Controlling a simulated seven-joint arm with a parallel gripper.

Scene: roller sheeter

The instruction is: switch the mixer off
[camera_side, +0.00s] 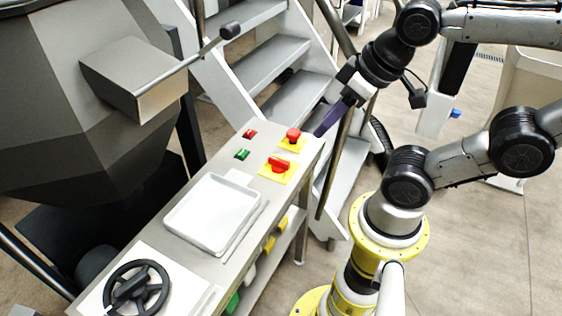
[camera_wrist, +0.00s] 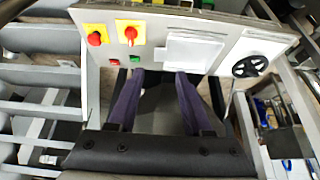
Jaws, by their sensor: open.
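My gripper (camera_side: 319,132) has long purple fingers and hangs at the far right corner of the metal control table (camera_side: 224,180). In the wrist view its fingers (camera_wrist: 160,74) are apart with nothing between them. A red mushroom button (camera_side: 293,134) on a yellow plate sits just left of the fingertips, apart from them. A red rotary switch (camera_side: 279,164) on another yellow plate is in front of it. A red push button (camera_side: 250,133) and a green push button (camera_side: 242,154) lie further left. The wrist view also shows the rotary switch (camera_wrist: 131,33). I cannot tell which control belongs to the mixer.
A white square tray (camera_side: 213,213) and a black handwheel (camera_side: 137,288) are on the table's nearer part. A large grey hopper (camera_side: 80,100) and a lever with a black knob (camera_side: 229,31) stand to the left. Metal stairs (camera_side: 270,60) rise behind.

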